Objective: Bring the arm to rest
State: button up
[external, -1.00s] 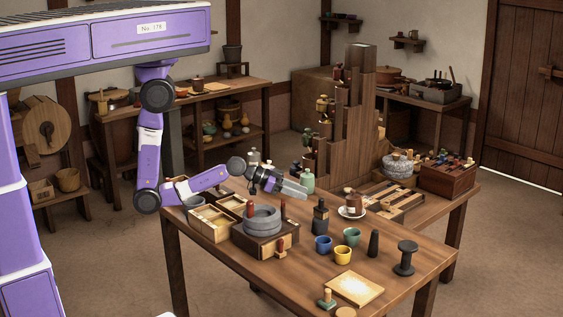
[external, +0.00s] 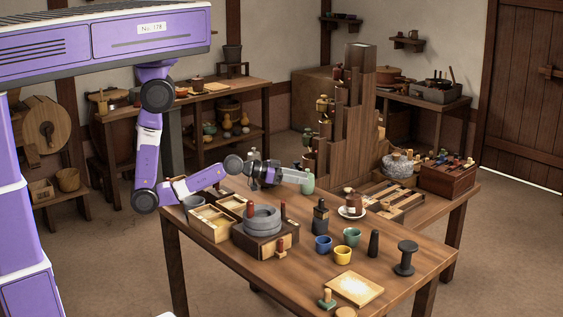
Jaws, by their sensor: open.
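My purple arm hangs from the upper left and reaches over the back left part of the wooden table (external: 300,273). My gripper (external: 304,177) is open and points to the right, above the table behind the grey stone quern (external: 262,220). No object shows between its fingers.
A divided wooden tray (external: 209,224) lies below my forearm. A tall stepped wooden rack (external: 345,135) stands behind the gripper. A dark bottle (external: 320,217), a blue cup (external: 323,244), a yellow cup (external: 342,255) and a black spool (external: 405,258) stand toward the front.

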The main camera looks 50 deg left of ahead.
jog(key=s+a+r+n+t+y, duration=0.15)
jog(key=s+a, duration=0.25)
jog(key=a, duration=0.4)
jog(key=s+a+n+t+y, duration=0.3)
jog(key=s+a, duration=0.2)
jog(key=a, duration=0.3)
jog(key=s+a+n+g+y, duration=0.1)
jog(key=s+a+y, duration=0.1)
jog(key=s+a, duration=0.3)
jog(key=s+a+f+n+y, duration=0.1)
jog(key=s+a+n+y, duration=0.1)
jog(key=s, duration=0.9)
jog(key=a+y, duration=0.1)
jog(key=a, duration=0.1)
jog(key=shift+a+f+g, duration=0.3)
jog(key=shift+a+g, duration=0.05)
